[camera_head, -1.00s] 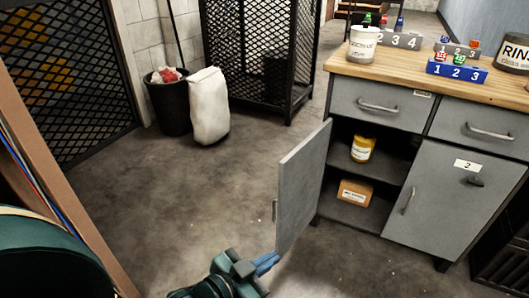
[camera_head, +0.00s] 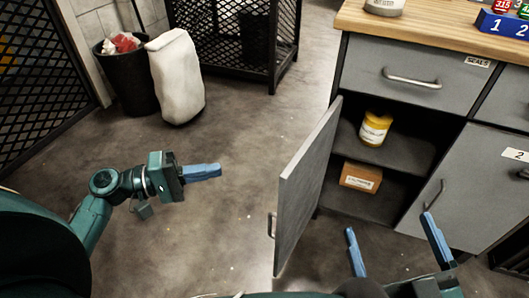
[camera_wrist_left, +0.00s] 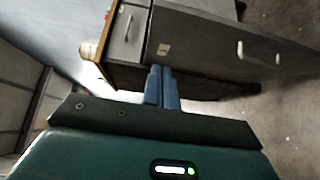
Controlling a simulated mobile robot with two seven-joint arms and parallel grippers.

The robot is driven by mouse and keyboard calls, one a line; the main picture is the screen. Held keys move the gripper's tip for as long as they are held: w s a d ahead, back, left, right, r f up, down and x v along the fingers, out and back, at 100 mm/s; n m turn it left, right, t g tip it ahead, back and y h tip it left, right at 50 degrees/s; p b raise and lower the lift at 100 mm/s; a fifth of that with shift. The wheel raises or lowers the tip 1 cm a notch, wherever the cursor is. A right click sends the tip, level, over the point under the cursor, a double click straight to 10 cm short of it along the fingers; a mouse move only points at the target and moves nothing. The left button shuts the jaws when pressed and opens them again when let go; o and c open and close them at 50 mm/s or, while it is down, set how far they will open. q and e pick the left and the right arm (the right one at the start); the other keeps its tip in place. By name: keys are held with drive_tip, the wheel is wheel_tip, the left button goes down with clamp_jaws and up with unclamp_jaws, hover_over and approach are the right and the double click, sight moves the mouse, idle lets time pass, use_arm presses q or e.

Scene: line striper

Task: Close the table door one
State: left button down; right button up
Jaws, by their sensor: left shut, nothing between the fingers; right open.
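The table door one (camera_head: 304,194) is a grey panel that stands swung open at the left of the cabinet, with its handle (camera_head: 271,225) on its outer left face. My left gripper (camera_head: 218,171) is shut and empty, left of the door and apart from it. In the left wrist view its blue fingers (camera_wrist_left: 162,88) are together, and a grey panel with a handle lies beyond them. My right gripper (camera_head: 392,232) is open and empty, low in front of the cabinet and right of the open door.
The open compartment holds a yellow can (camera_head: 374,129) and a brown box (camera_head: 361,177). Door two (camera_head: 470,190) is closed. A black bin (camera_head: 128,75) and a white sack (camera_head: 176,77) stand at the back left. The floor between them and the door is clear.

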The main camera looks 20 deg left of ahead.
use_arm(q)
drive_tip(key=s+d+b+x, duration=0.1)
drive_tip(key=s+b+x, duration=0.1)
drive_tip(key=x, duration=1)
drive_tip(key=shift+d+r, duration=0.5)
drive_tip(key=shift+d, duration=0.1)
